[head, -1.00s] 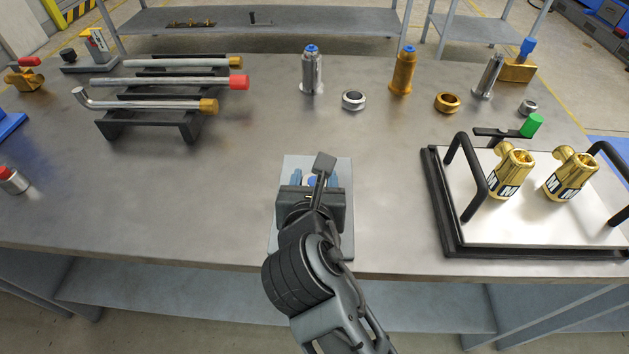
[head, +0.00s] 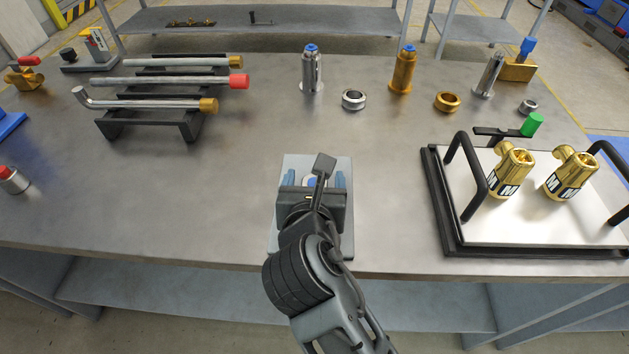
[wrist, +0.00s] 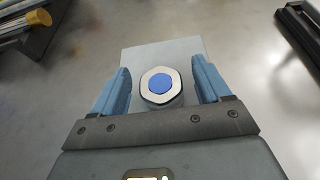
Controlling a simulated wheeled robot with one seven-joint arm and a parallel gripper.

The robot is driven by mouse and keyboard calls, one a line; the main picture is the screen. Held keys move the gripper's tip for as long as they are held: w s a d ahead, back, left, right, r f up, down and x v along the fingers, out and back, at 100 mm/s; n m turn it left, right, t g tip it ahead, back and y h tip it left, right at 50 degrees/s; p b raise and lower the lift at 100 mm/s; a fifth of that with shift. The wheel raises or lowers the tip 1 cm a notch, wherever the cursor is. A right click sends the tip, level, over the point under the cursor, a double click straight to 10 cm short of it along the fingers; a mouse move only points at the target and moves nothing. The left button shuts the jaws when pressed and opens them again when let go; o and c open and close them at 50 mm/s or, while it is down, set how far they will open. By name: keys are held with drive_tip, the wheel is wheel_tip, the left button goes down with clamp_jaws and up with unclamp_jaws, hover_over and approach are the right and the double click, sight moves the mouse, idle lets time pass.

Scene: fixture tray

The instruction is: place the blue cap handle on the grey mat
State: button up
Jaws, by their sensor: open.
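The blue cap handle (wrist: 161,84) stands upright on the grey mat (wrist: 138,57), seen from above as a hexagonal metal top with a blue disc. In the head view its blue cap (head: 312,182) shows only partly behind my wrist, and the grey mat (head: 343,167) lies near the table's front edge. My gripper (wrist: 160,78) is open, with one blue finger on each side of the handle and a visible gap to each. In the head view my gripper (head: 313,180) is over the mat. The handle's lower body is hidden.
A silver blue-topped cylinder (head: 312,72) and a gold blue-topped one (head: 403,72) stand at the back. A black rack (head: 150,122) with pipes is at left. A tray (head: 452,235) with gold fittings (head: 511,170) and tall black handles is at right. Table around the mat is clear.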

drive_tip(key=v, duration=1.2)
idle(1.1)
